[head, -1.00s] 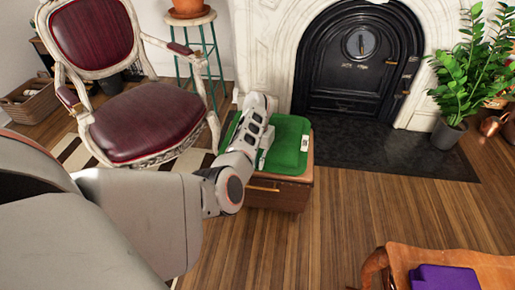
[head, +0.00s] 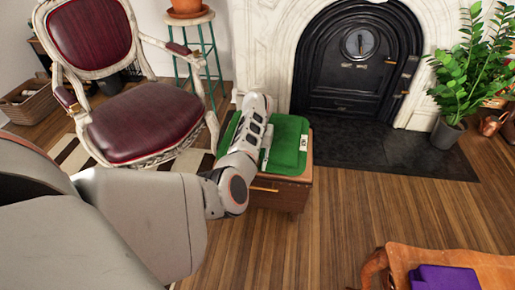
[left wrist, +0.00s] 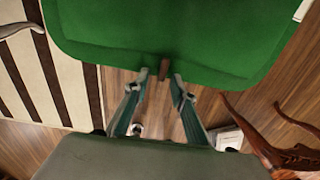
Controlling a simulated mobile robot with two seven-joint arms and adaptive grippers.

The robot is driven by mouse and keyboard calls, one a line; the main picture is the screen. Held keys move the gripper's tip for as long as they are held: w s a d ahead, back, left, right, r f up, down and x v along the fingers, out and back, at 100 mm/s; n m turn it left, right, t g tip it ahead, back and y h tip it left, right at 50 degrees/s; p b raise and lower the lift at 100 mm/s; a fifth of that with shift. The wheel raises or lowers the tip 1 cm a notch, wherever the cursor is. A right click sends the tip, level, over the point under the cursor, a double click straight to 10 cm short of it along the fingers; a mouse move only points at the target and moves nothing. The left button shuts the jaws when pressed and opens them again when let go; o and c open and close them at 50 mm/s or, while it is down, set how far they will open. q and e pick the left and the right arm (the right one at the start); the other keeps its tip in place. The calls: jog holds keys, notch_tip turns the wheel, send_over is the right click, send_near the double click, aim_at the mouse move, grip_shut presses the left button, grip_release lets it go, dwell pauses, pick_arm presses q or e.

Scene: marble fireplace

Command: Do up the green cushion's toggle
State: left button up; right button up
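The green cushion (head: 290,142) lies on top of a brown wooden box (head: 281,195) in front of the fireplace. A white tag sits at its right side. In the left wrist view the cushion (left wrist: 165,30) fills the top. A short brown toggle (left wrist: 164,71) hangs at the cushion's near edge. My left gripper (left wrist: 161,78) is open, its fingertips on either side of the toggle with a gap visible. In the head view my left gripper (head: 265,158) is over the cushion, its fingers partly hidden by the wrist. My right gripper is not in view.
A red-and-white armchair (head: 145,122) stands left of the box, with a plant stool (head: 206,58) behind. The black fireplace (head: 357,62) is beyond. Floor right of the box is clear.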

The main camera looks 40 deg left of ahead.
pick_arm(q)
notch_tip(320, 180, up, 12)
dwell(0.5)
dwell(0.4)
